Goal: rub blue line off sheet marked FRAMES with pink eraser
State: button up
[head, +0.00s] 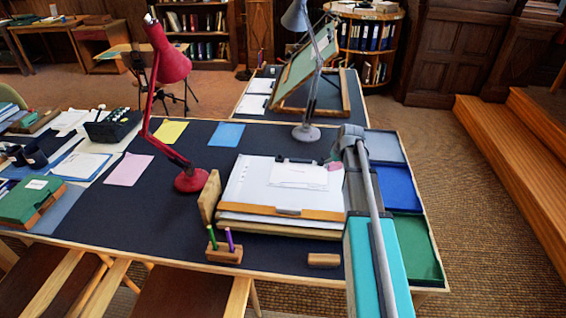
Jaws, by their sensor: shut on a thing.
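A white sheet (255,192) lies on a drafting board (282,212) with a wooden ledge, in the middle of the dark desk. A smaller white paper (298,174) lies on its upper part, below a dark clip. I cannot read a FRAMES marking and cannot make out a blue line. My gripper (335,160) is over the board's upper right edge, partly hidden by my arm. It is shut on the pink eraser (335,167), of which a small part shows. I cannot tell whether the eraser touches the paper.
A red lamp (190,179) stands left of the board, a grey lamp (306,132) behind it. A pen holder (223,254) and a wooden block (323,260) are in front. Blue (397,190) and green (420,248) trays line the right edge.

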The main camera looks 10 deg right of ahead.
jog(key=w+a+n, duration=0.1)
jog(key=w+a, duration=0.1)
jog(key=a, duration=0.8)
jog(key=w+a+n+y, duration=0.1)
jog(key=w+a+n, duration=0.1)
jog(key=a, duration=0.8)
jog(key=shift+w, duration=0.25)
